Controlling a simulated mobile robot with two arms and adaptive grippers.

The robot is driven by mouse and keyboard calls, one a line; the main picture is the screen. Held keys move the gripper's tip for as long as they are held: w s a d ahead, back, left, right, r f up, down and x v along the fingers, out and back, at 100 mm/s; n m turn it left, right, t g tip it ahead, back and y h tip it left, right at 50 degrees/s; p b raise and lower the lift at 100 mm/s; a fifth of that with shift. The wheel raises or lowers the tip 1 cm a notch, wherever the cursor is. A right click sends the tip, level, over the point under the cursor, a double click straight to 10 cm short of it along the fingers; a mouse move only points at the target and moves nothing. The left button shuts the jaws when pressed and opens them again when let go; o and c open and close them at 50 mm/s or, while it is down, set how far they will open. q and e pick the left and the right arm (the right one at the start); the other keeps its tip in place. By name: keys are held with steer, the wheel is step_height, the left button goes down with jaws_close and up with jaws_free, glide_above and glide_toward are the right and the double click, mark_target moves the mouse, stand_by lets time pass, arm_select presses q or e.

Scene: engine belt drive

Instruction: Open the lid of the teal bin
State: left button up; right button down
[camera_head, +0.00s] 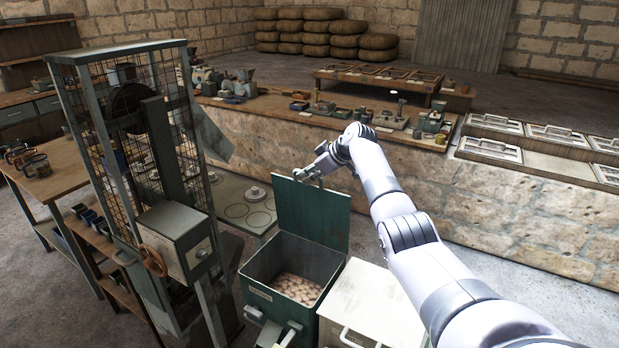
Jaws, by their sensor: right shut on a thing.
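The teal bin (257,276) stands on the floor in the lower middle, a box with a pale label on its front. Its flat teal lid (312,215) stands raised, close to upright, at the back of the bin. The bin's mouth is uncovered, and a layer of small pale round pieces (297,287) shows inside. My right gripper (306,174) is at the lid's top edge, shut on it. Its fingertips are small in the picture. My right arm reaches in from the lower right. I do not see my left gripper.
A white cabinet (373,301) stands right beside the bin. A tall mesh-sided machine (176,222) with a hand wheel stands at the left. A grey table with round plates (232,199) is behind the bin. A stone ledge (492,193) runs behind my arm.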

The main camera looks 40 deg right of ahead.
steer(key=shift+d+f, duration=0.15)
steer(key=shift+d, duration=0.05)
stand_by(0.3)
steer(key=c, duration=1.7)
jaws_free()
steer(key=shift+w+a, duration=0.1)
steer(key=shift+w, duration=0.1)
steer(key=shift+o, duration=0.2)
steer(key=shift+s+r, duration=0.45)
steer(key=shift+r, duration=0.1)
steer(key=v, duration=1.1)
steer(key=shift+w, duration=0.1)
